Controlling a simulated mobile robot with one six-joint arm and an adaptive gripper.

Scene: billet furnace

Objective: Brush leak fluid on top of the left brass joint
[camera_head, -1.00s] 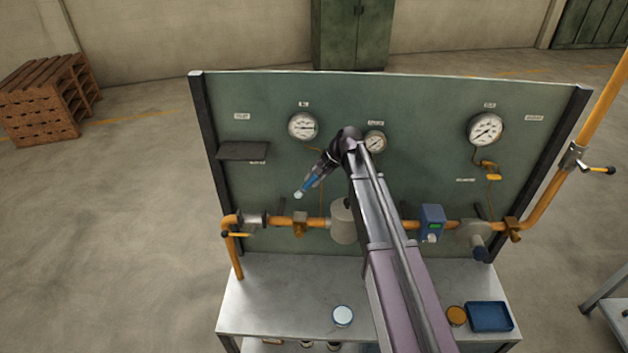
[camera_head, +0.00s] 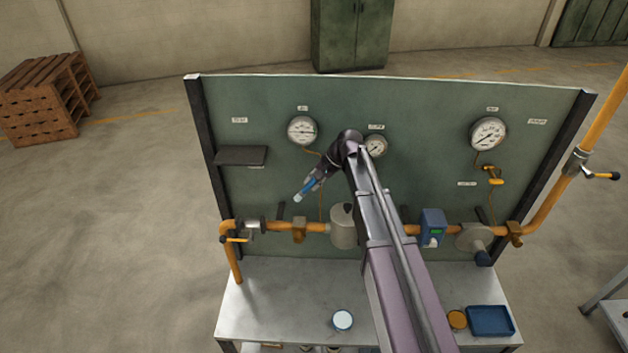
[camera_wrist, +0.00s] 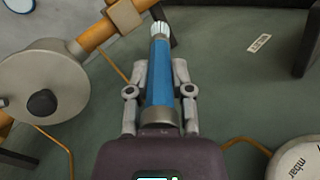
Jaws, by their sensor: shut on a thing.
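My gripper (camera_head: 313,183) is shut on a brush with a blue handle (camera_head: 307,190). In the wrist view my gripper (camera_wrist: 160,90) has a finger on each side of the blue brush (camera_wrist: 160,72), whose white bristles point away from me. In the head view the bristle tip points down and left, above the pipe and apart from it. The left brass joint (camera_head: 299,230) is a brass block on the orange pipe. It also shows in the wrist view (camera_wrist: 125,16), left of the bristles, with a gap between them. Its top looks clear in the head view.
A grey round-bodied fitting (camera_head: 343,228) sits on the pipe right of the joint; a valve (camera_head: 248,228) is at its left. The green panel (camera_head: 265,190) with gauges stands behind. A white-topped pot (camera_head: 343,320) and a blue tray (camera_head: 489,320) are on the bench.

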